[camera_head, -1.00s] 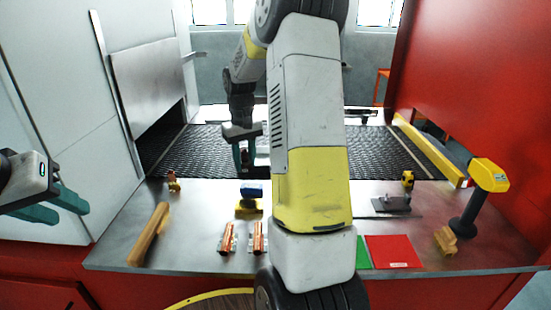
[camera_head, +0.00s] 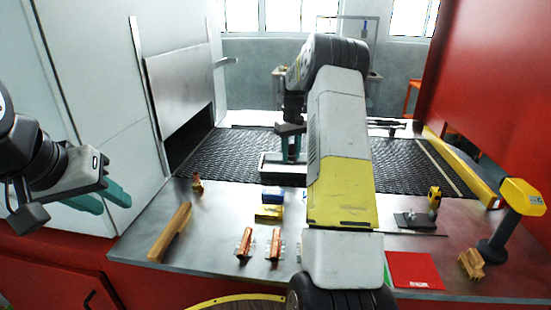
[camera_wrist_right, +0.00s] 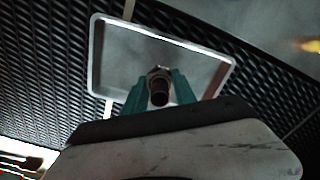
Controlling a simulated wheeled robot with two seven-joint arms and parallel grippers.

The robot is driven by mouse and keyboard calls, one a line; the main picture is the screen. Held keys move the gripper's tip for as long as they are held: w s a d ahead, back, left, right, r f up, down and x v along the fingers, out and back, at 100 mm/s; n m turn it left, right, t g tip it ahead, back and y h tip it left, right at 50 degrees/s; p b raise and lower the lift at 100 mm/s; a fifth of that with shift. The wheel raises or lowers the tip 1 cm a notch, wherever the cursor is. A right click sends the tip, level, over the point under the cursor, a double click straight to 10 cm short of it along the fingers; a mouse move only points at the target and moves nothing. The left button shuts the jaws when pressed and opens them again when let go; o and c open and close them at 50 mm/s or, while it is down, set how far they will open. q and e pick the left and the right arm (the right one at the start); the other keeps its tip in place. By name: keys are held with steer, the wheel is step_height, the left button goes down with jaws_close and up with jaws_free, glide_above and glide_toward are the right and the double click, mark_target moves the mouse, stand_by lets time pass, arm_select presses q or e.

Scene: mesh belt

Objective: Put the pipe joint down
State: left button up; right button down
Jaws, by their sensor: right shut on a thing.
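My right gripper (camera_head: 291,148) is over the mesh belt in the head view, at the metal tray (camera_head: 268,172). In the wrist view its two teal fingers (camera_wrist_right: 159,92) are shut on a dark, round-ended pipe joint (camera_wrist_right: 158,86). The pipe joint is in front of the shallow tray (camera_wrist_right: 110,60), within its outline; whether it touches the tray floor I cannot tell. In the head view the pipe joint cannot be made out. My left gripper (camera_head: 103,198) is open and empty at the left, before the white cabinet.
The mesh belt (camera_head: 225,150) runs between the white cabinet and red wall. The steel table holds a wooden-coloured bar (camera_head: 171,232), orange parts (camera_head: 274,243), blue and yellow blocks (camera_head: 270,212), a red plate (camera_head: 414,269) and a yellow-headed stand (camera_head: 521,197).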

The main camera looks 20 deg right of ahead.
mark_target(291, 161)
steer(key=shift+w+d, duration=0.15)
steer(key=shift+w, duration=0.1)
steer(key=shift+f, duration=1.75)
steer(key=c, duration=1)
jaws_free()
steer(key=shift+f, duration=0.15)
